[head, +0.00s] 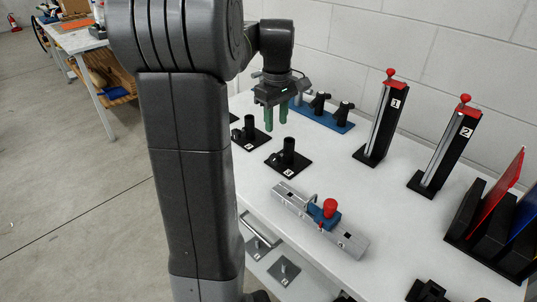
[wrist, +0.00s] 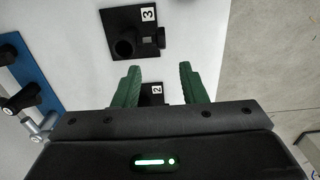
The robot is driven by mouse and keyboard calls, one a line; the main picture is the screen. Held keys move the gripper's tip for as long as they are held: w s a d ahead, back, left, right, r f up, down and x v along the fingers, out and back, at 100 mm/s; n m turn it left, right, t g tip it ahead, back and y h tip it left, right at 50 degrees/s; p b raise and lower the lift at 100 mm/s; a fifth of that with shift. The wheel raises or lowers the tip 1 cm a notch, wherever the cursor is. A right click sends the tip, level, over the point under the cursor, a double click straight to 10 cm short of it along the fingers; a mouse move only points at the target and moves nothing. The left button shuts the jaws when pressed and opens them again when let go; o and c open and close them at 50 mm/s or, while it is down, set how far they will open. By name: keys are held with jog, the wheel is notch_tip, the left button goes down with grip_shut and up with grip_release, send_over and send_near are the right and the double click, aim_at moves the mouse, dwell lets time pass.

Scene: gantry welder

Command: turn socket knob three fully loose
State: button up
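Socket three (head: 288,151) is a black upright post on a square black base on the white table. In the wrist view, socket three (wrist: 125,47) is at the top, with its white label 3 beyond the post. Its small knob is dark against the black body, and how far it is turned cannot be told. My gripper (head: 276,126) points down above the table, behind and slightly left of socket three in the head view. Its green fingers are apart and empty in the wrist view (wrist: 158,72). Socket two's label (wrist: 156,90) shows between them, lower down.
A blue rail (head: 325,118) with black knobs lies behind. Two numbered stands (head: 384,115) (head: 451,143) rise to the right. A grey bar with a blue-and-red clamp (head: 327,211) lies in front.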

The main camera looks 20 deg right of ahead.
aim_at(275, 154)
notch_tip(275, 154, down, 13)
jog(key=shift+r+b, duration=0.2)
jog(key=shift+b, duration=0.25)
grip_shut()
